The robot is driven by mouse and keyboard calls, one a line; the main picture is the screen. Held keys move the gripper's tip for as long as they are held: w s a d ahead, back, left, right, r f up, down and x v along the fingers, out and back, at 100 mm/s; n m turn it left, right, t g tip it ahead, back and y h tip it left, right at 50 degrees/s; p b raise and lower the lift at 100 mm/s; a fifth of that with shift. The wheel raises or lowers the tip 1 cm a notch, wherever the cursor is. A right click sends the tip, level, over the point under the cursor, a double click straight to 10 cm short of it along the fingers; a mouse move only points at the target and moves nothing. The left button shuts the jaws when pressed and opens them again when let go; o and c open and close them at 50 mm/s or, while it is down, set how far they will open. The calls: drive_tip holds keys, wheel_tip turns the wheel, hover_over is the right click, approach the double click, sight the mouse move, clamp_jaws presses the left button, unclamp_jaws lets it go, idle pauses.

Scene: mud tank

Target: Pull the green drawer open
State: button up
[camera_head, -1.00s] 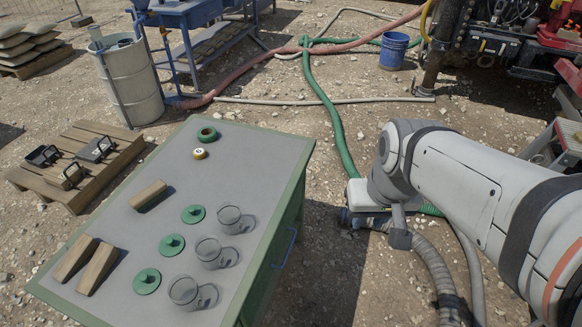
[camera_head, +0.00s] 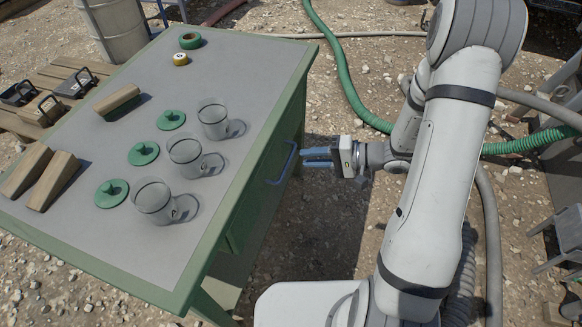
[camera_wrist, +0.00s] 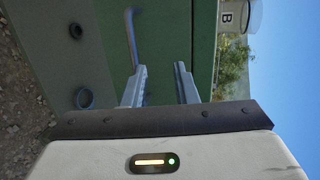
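The green drawer (camera_head: 262,203) is in the side of the grey-topped green table, in shadow, and looks shut. Its blue bar handle (camera_head: 283,165) faces my arm. My gripper (camera_head: 304,158) is level with the handle, its fingertips close to the handle's upper end. In the wrist view the two fingers (camera_wrist: 160,70) stand apart with an empty gap between them. The handle (camera_wrist: 132,40) shows ahead, more in line with the left finger than with the gap. I cannot tell whether any finger touches it. The green front (camera_wrist: 165,30) lies behind.
Green and grey hoses (camera_head: 345,75) cross the gravel behind my arm. Bare gravel lies below my gripper.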

sight(290, 158)
drive_tip(key=w+a+f, duration=0.1)
drive_tip(key=a+f, duration=0.1)
drive_tip(key=w+a+f+t+b, duration=0.1)
drive_tip(key=w+a+f, duration=0.1)
drive_tip(key=w+a+f+m+t+b, duration=0.1)
drive_tip(key=f, duration=0.1)
drive_tip(key=shift+w+a, duration=0.35)
drive_tip(key=shift+a, duration=0.05)
clamp_jaws()
drive_tip(key=shift+d, duration=0.1)
idle(0.4)
